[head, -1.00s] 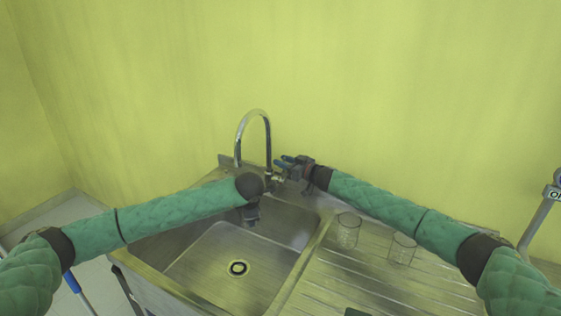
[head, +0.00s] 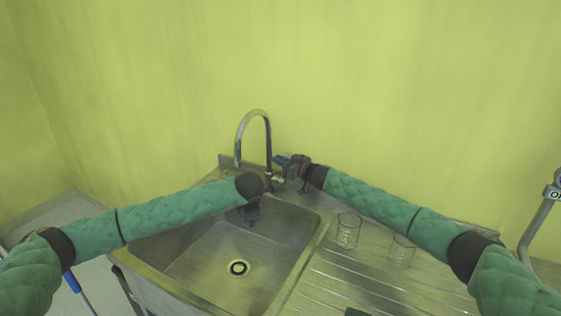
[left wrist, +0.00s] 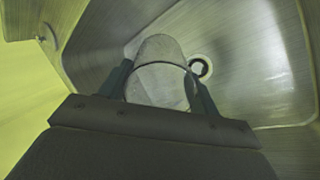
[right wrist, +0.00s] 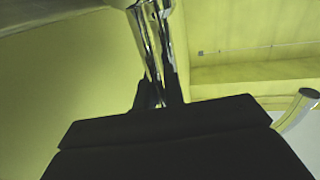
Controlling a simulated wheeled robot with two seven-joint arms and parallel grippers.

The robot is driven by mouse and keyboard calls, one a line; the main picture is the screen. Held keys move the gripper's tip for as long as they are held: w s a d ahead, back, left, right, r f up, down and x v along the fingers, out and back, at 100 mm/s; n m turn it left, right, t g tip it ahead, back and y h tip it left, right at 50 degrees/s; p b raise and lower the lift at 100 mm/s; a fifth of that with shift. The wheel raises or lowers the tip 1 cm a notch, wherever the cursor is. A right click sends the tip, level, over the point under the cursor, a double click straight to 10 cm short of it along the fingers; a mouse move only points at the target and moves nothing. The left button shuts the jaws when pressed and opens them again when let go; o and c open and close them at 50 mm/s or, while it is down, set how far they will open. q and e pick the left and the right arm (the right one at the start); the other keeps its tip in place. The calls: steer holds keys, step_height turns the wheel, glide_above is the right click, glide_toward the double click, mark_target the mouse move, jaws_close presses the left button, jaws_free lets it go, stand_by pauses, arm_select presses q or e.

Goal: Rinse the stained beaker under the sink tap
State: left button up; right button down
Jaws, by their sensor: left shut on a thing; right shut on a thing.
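The chrome tap (head: 255,113) arches over the back of the steel sink (head: 190,268). My left gripper (head: 250,212) points down into the basin, below the spout. In the left wrist view, its two fingers are shut on the sides of the glass beaker (left wrist: 160,84), which looks greyish; its stain is not clear. The beaker is hidden by my arm in the head view. My right gripper (head: 281,161) is beside the tap's base. In the right wrist view, its fingers close around a chrome tap part (right wrist: 152,45), seemingly the handle. I see no running water.
The drain (head: 238,268) is open on the basin floor. A yellow wall (head: 380,80) closes off the back.

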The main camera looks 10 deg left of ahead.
steer(key=shift+s+a+n, duration=0.15)
steer(key=shift+s+n, duration=0.3)
steer(key=shift+n, duration=0.25)
steer(key=c, duration=1.5)
jaws_free()
steer(key=v, duration=1.2)
steer(key=shift+f, duration=0.25)
